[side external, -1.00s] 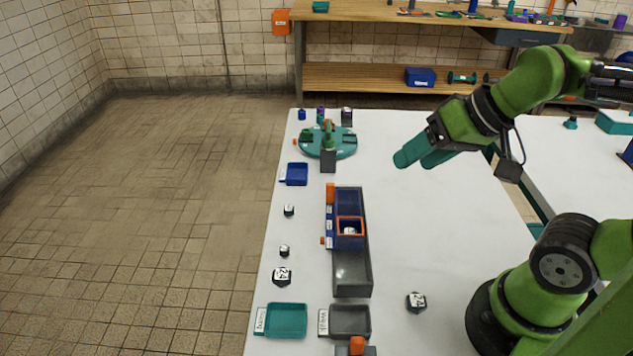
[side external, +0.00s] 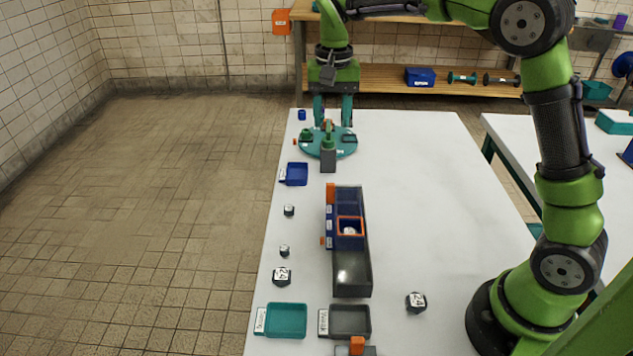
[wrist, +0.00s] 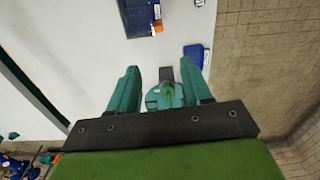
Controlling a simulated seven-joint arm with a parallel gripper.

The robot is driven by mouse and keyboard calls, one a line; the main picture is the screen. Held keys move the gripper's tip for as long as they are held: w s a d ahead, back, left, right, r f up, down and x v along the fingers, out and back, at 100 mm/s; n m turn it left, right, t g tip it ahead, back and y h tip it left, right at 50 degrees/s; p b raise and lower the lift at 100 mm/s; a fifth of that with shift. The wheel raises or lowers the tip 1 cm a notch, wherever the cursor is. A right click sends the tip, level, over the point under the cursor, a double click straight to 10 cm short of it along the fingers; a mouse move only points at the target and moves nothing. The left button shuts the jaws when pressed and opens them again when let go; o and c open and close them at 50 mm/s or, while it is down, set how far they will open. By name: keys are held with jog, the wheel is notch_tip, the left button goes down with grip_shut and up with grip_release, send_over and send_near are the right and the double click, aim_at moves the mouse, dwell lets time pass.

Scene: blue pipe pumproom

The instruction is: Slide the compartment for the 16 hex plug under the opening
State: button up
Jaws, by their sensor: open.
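A long dark grey rail (side external: 352,275) lies on the white table and carries a blue slider (side external: 348,200) with several labelled compartments. An orange square frame (side external: 350,218) stands over one compartment, and a white-topped piece (side external: 349,231) shows inside it. The labels are too small to read. An orange block (side external: 331,193) is at the slider's far left end. Part of the slider shows in the wrist view (wrist: 139,18). My gripper (side external: 333,122) is open, pointing down over the round teal turntable (side external: 345,150), beyond the slider. In the wrist view my gripper (wrist: 163,72) has the turntable (wrist: 155,97) between its fingers.
Loose dark hex plugs (side external: 282,276) lie left of the rail, and another (side external: 416,301) lies to its right. A blue tray (side external: 295,174), a teal tray (side external: 286,320) and a grey tray (side external: 350,321) stand nearby. The table right of the rail is mostly clear.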

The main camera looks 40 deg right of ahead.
aim_at(331, 183)
jog(key=shift+m, duration=0.3)
notch_tip(331, 183, down, 16)
jog(key=shift+s+r, duration=0.1)
jog(key=shift+s, duration=0.05)
grip_shut()
dwell(0.4)
